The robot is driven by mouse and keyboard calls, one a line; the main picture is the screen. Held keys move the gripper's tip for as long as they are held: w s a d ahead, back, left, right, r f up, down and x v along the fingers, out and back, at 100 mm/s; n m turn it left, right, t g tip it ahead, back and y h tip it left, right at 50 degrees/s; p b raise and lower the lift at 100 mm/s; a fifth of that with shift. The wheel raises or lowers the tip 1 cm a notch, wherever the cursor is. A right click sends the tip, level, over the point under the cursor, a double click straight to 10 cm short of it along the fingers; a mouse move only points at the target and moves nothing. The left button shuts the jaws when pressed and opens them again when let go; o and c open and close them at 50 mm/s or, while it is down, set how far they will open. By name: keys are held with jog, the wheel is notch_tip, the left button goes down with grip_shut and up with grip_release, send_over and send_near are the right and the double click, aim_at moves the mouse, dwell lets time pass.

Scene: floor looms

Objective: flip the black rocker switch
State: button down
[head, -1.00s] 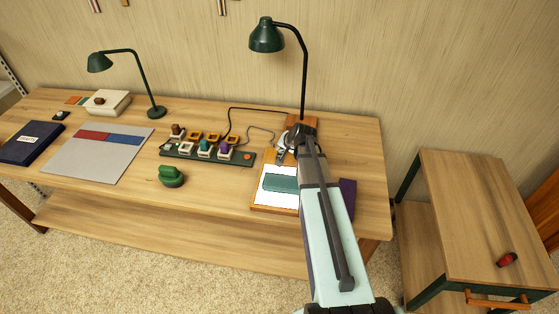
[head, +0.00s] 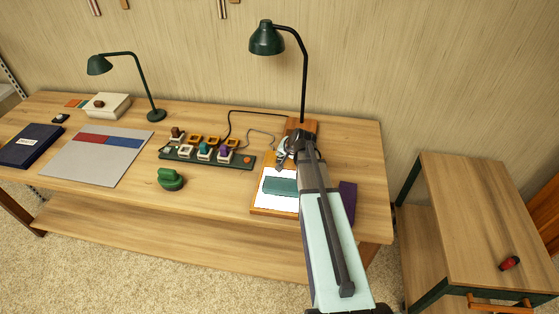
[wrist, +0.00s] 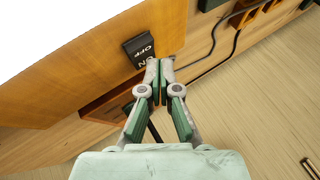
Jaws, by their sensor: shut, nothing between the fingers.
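The black rocker switch (wrist: 140,49), marked OFF and ON, sits at the edge of a wood-framed panel with a bright white surface, in the upper middle of the wrist view. My gripper (wrist: 160,66) is shut and empty. Its fingertips are right beside the switch, at its lower right, partly covering the ON end. I cannot tell whether they touch it. In the head view my gripper (head: 281,160) is at the back edge of the white panel (head: 272,205), and the switch cannot be made out clearly there.
A dark green lamp (head: 267,38) stands just behind my gripper. A strip of small coloured parts (head: 205,160) with cables lies to the left. A green knobbed object (head: 171,179) sits in front of it. A purple item (head: 348,200) lies right of my arm.

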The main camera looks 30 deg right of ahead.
aim_at(281, 159)
jog(key=shift+f, duration=0.2)
dwell(0.5)
jog(key=shift+f+b, duration=0.3)
jog(key=shift+b, duration=0.15)
jog(key=shift+s+a+f+b, duration=0.1)
jog(key=shift+f+b, duration=0.2)
dwell(0.5)
jog(key=shift+r, duration=0.15)
jog(key=shift+r+p, duration=0.35)
jog(key=shift+r, duration=0.3)
jog(key=shift+w+d+r+p, duration=0.15)
jog(key=shift+r+p, duration=0.25)
jog(key=shift+r, duration=0.45)
jog(key=shift+w+d+r+p, duration=0.15)
jog(key=shift+r+p, duration=0.2)
jog(key=shift+r, duration=0.45)
jog(key=shift+w+r+p, duration=0.15)
jog(key=shift+r+p, duration=0.25)
jog(key=shift+r, duration=0.45)
jog(key=shift+a+f, duration=0.1)
